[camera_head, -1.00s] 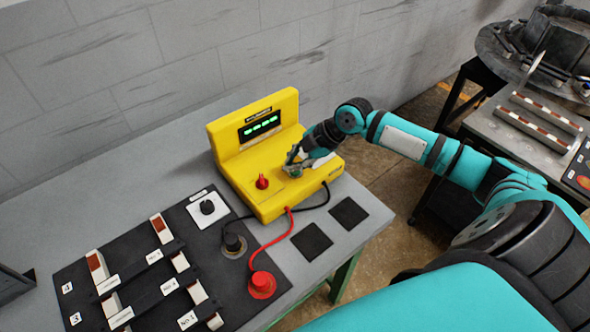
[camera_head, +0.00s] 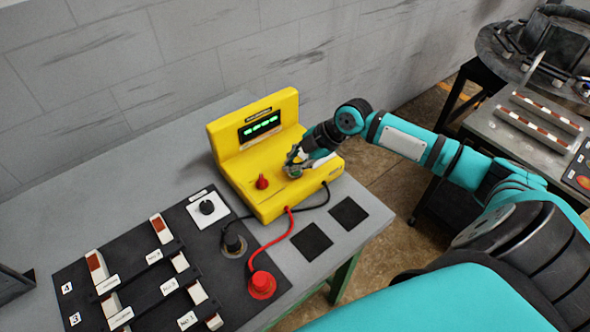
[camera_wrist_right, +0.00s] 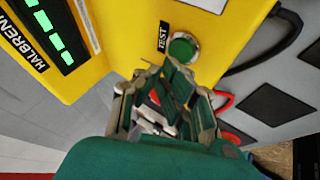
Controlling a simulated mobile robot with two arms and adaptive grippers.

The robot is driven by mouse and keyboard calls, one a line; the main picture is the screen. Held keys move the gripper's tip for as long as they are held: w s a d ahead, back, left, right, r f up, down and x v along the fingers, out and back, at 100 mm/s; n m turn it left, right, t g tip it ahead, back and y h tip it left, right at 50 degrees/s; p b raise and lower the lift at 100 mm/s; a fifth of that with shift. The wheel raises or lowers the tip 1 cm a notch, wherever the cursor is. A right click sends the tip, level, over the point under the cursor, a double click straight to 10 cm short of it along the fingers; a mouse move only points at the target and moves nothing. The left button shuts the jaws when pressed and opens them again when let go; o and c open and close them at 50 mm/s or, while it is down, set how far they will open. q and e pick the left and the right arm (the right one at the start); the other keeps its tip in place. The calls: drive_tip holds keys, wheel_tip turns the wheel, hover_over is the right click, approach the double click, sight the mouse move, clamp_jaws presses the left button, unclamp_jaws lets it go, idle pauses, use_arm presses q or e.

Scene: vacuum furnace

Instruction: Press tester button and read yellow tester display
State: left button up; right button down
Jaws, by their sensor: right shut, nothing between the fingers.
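The yellow tester (camera_head: 247,187) stands on the grey table by the wall, and its display (camera_head: 259,126) is lit with green characters too small to read. In the right wrist view the display (camera_wrist_right: 45,25) shows only partly, as green bars. The round green button (camera_wrist_right: 183,47) sits next to a TEST label on the tester's yellow top. My right gripper (camera_wrist_right: 172,78) is shut and empty, with its fingertips close to the button; I cannot tell whether they touch it. In the head view the right gripper (camera_head: 294,166) is over the tester's right part. My left gripper is not in view.
A red knob (camera_head: 262,182) stands on the tester left of my gripper. Red and black cables run from the tester to plugs on a black panel (camera_head: 140,235) with several switches. Two black squares (camera_head: 312,243) lie on the table's right part. A second table stands at far right.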

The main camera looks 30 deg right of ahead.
sight(293, 173)
drive_tip(key=shift+f, duration=0.3)
drive_tip(key=shift+f, duration=0.4)
idle(0.7)
drive_tip(key=shift+r+p, duration=0.45)
drive_tip(key=shift+r, duration=0.4)
drive_tip(key=shift+r, duration=0.1)
wheel_tip(293, 173, up, 5)
drive_tip(key=p, duration=0.4)
idle(0.8)
